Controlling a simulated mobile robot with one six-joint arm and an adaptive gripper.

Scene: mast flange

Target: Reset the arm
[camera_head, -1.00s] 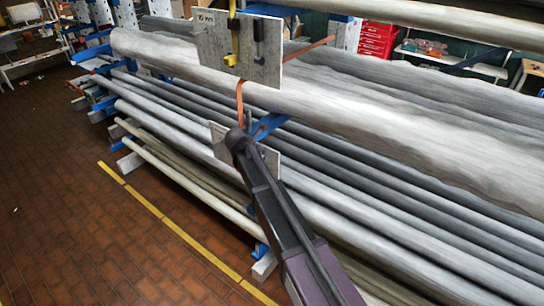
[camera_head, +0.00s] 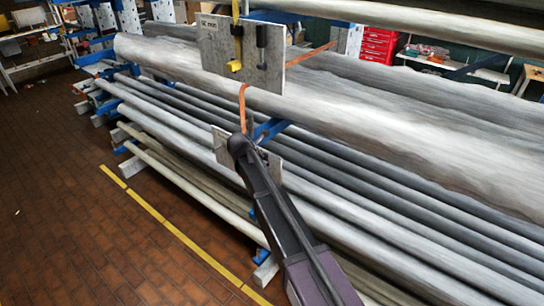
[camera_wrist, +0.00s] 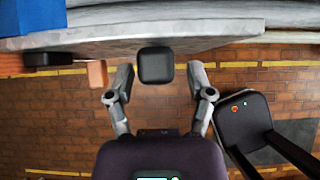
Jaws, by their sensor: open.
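My dark arm (camera_head: 285,230) reaches up from the bottom of the head view, its upper joint in front of the lower grey plate. My gripper is not clearly seen there. In the wrist view my gripper (camera_wrist: 159,84) is open, with its two grey fingers apart. A black block (camera_wrist: 154,65) shows between the fingertips, by the edge of a grey plate (camera_wrist: 150,35). I cannot tell whether the fingers touch it. In the head view an upper grey plate (camera_head: 211,40) carries a yellow tool (camera_head: 235,64) and a black tool (camera_head: 261,42).
Long grey poles (camera_head: 390,140) lie on a blue rack across the right. An orange strap (camera_head: 242,105) hangs below the upper plate. A red drawer cabinet (camera_head: 378,45) stands behind. The brick floor (camera_head: 80,220) at left is clear, with a yellow line (camera_head: 175,230).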

